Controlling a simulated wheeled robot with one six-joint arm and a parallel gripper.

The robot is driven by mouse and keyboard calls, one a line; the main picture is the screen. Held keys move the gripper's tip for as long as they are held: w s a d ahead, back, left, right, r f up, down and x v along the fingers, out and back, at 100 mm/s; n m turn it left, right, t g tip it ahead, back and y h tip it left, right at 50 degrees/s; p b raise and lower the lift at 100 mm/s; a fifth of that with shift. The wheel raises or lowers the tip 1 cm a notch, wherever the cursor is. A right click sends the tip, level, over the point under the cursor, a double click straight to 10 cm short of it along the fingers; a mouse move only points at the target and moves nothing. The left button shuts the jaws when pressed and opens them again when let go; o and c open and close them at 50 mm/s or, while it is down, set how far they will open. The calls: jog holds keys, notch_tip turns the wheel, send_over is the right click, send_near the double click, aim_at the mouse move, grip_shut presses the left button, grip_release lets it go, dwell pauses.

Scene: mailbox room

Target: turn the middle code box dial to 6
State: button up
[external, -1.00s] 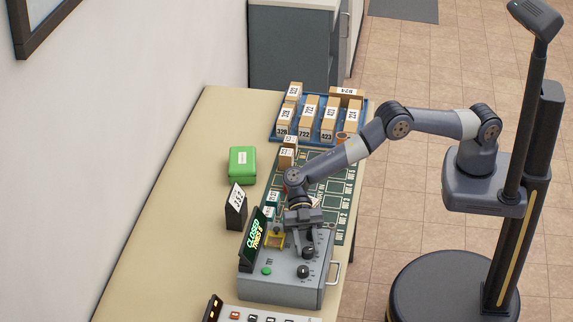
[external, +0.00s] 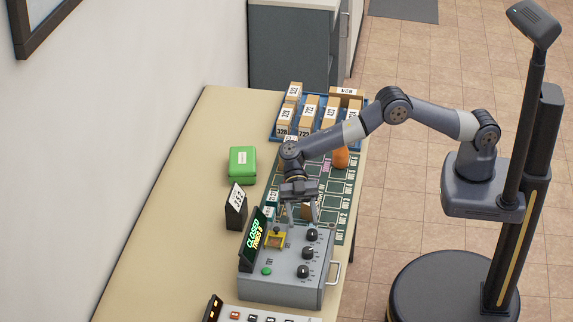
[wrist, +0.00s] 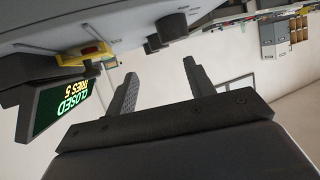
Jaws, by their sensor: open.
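The grey code box (external: 272,292) stands on the table with three black dials in a row along its right side. The middle dial (external: 308,253) sits between the far dial (external: 312,234) and the near dial (external: 302,271); its setting is too small to read. My gripper (external: 301,217) is open and empty, above the far edge of the box and apart from the dials. In the wrist view my gripper (wrist: 160,76) has its fingers spread with nothing between them. The lit display (wrist: 58,112) appears upside down there and reads CLOSED, with a TRIES line that looks like 5.
A yellow part (external: 275,238) and a green button (external: 266,271) are on the box top. A numbered dark stand (external: 236,210) and a green box (external: 242,164) stand to the left. A blue tray (external: 275,132) holds several numbered parcels. A keypad panel (external: 262,316) lies in front.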

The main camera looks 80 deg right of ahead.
jog(key=shift+v, duration=0.95)
jog(key=s+a+r+m+t+y+b, duration=0.1)
jog(key=s+a+r+m+t+y, duration=0.1)
jog(key=a+r+m+t+y, duration=0.55)
jog(key=s+a+r+m+t+y+b, duration=0.1)
jog(key=a+r+m+t+y, duration=0.3)
jog(key=r+m, duration=0.7)
jog(key=m+t+h+b, duration=0.3)
jog(key=m+t+h, duration=0.3)
jog(key=m+h, duration=2.2)
send_near(312, 257)
jog(key=w+d+f+m+y+p, duration=0.1)
jog(key=w+m+y, duration=0.1)
jog(key=w+d+f+m+y+p, duration=0.1)
jog(key=w+m+y, duration=0.2)
jog(key=w+d+f+m+y+p, duration=0.1)
jog(key=w+m+y, duration=0.2)
jog(key=shift+w+f, duration=0.1)
jog(key=shift+f, duration=0.2)
jog(key=shift+c, duration=0.3)
